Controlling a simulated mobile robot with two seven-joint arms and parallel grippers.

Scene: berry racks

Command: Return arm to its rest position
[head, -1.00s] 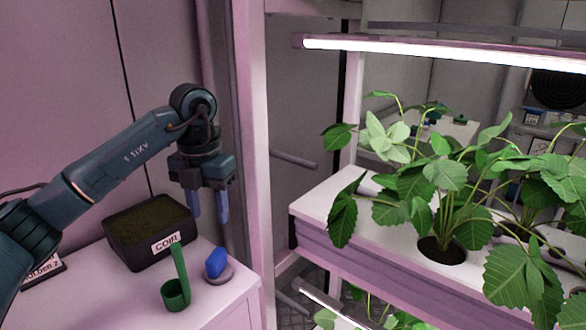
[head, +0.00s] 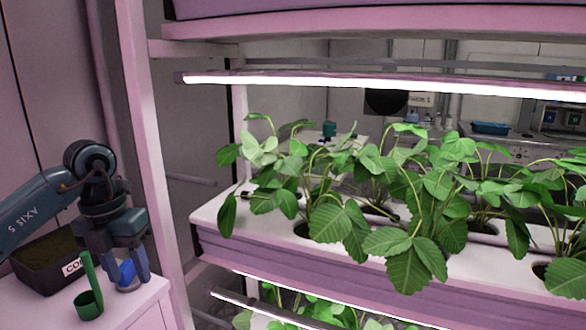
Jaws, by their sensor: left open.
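My left arm comes in from the left, and its gripper (head: 132,277) points down with its two blue fingers apart. It hangs at the lower left, in line with a blue item (head: 126,272) on a small round base on the pink-white counter (head: 135,303). The fingers partly cover that item, and I cannot tell whether they touch it. My right gripper is not in view.
A green scoop-like cup with an upright handle (head: 89,303) and a dark coir tray (head: 45,262) stand on the counter. The rack post (head: 160,150) rises just right of the gripper. Leafy plants fill the rack shelf (head: 215,225) under a bright lamp (head: 370,85).

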